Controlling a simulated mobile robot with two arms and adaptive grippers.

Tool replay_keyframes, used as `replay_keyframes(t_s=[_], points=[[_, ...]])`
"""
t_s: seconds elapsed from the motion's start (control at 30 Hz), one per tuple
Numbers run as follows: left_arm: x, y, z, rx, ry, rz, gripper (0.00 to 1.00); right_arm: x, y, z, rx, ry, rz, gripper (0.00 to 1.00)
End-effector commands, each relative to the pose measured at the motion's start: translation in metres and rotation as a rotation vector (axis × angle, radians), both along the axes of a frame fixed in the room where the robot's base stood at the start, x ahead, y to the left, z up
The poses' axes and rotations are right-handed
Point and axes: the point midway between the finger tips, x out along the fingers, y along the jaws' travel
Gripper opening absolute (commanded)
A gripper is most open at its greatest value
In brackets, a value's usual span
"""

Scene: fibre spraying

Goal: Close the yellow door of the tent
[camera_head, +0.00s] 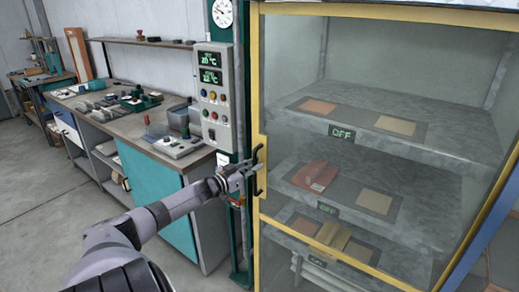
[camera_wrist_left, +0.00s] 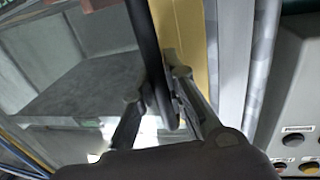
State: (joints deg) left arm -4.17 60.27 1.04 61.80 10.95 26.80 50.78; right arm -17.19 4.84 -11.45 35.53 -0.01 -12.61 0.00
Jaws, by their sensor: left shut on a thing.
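The yellow door (camera_head: 257,82) is a clear panel in a yellow frame across the front of the tent, at the right of the head view. It looks shut or nearly shut; I cannot tell if a small gap is left. Its dark upright handle (camera_head: 258,170) is on the left side of the frame. My left gripper (camera_head: 251,171) is shut on this handle. In the left wrist view the handle (camera_wrist_left: 151,55) runs down between the two fingers (camera_wrist_left: 160,105), with the yellow frame (camera_wrist_left: 188,35) behind. My right gripper is not in view.
Inside the tent are grey shelves (camera_head: 419,145) with coloured plates and "OFF" displays. A control panel (camera_head: 214,95) with buttons stands just left of the door. A workbench (camera_head: 130,122) with tools runs along the wall. Open floor (camera_head: 40,190) lies at the left.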

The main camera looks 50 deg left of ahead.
Motion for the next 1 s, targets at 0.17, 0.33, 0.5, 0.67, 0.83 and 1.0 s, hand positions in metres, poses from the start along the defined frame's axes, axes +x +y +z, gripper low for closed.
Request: replay_keyframes(t_s=[0.17,0.33,0.5,0.67,0.83,1.0], points=[[-0.001,0.004,-0.001,0.0,0.005,0.008,0.0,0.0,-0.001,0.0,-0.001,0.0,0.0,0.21],[-0.001,0.005,-0.001,0.001,0.005,0.01,0.0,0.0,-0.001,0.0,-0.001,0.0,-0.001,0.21],[-0.001,0.005,-0.001,0.001,0.004,0.01,0.23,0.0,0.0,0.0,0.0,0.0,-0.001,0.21],[-0.001,0.004,-0.001,0.001,0.003,0.008,0.33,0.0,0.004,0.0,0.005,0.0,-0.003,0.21],[-0.001,0.003,-0.001,0.0,0.003,0.006,0.33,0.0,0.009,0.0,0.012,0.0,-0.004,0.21],[-0.002,0.003,-0.001,0.0,0.003,0.005,0.33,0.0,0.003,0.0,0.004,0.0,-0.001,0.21]])
